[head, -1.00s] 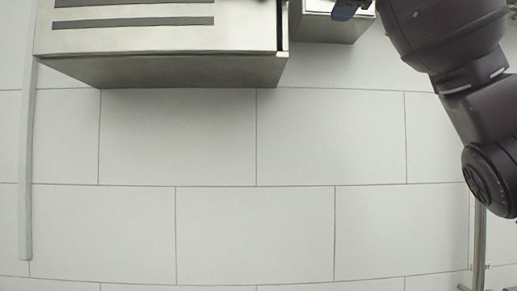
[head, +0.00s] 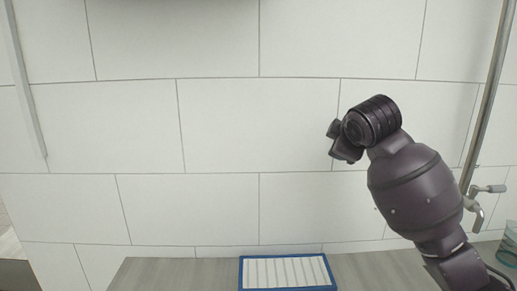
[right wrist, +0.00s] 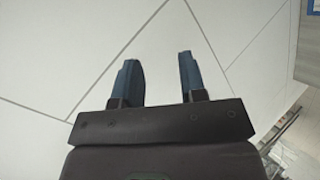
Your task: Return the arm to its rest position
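My right arm comes in from the right in the head view, raised in front of the tiled wall. Its wrist end and dark right gripper (head: 338,143) point left, and the fingers are hard to make out there. In the right wrist view the two blue fingers of the right gripper (right wrist: 160,78) stand apart with nothing between them, against the white tiles. My left arm and left gripper are not in view.
A wooden counter (head: 180,272) runs along the bottom, with a blue-rimmed tray (head: 242,274) on it. The space left of the arm is clear.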

